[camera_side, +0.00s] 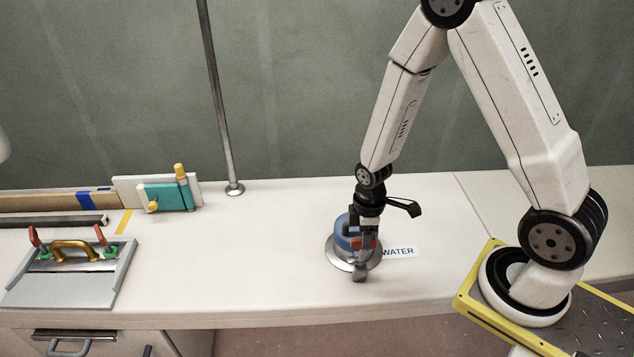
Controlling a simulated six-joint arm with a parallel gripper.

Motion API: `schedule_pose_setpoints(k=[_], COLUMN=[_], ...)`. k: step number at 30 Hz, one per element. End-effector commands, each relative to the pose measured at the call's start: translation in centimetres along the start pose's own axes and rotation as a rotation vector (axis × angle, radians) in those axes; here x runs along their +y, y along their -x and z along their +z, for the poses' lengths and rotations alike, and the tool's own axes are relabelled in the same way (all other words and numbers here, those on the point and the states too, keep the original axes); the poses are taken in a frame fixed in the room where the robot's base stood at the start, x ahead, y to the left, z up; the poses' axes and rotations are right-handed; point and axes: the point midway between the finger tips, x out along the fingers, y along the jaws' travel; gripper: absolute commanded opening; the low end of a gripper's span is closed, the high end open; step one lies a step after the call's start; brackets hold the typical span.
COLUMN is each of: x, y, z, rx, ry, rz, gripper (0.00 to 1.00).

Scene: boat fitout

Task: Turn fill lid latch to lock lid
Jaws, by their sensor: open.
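The fill lid (342,236) is a blue round cap on a grey metal flange (336,256) set on the white counter. A white label reading WATER (399,252) lies just right of it. My gripper (360,268) points down at the lid's right front side, and its fingers overlap the cap in this view. The jaws are open. An orange-red part (366,243) shows between the gripper and the cap; I cannot tell whether it is the latch. The gripper hides much of the lid, and contact with it cannot be made out.
A grey hatch plate (70,285) with a brass handle and red-tipped green latches lies at the left. A teal block (165,197) with yellow knobs stands behind it. A metal pole (219,110) rises behind the lid. The counter around the lid is clear.

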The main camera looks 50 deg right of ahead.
Motion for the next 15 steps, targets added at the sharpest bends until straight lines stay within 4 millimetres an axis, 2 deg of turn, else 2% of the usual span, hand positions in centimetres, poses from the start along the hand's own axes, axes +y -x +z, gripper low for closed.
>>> schedule_pose_setpoints(k=[6, 15], x=[0.0, 0.0], y=[-1.6, -2.4], z=[0.0, 0.0], rx=[-0.001, 0.001], ry=[0.000, 0.000], rz=[-0.001, 0.001], gripper=[0.53, 0.53])
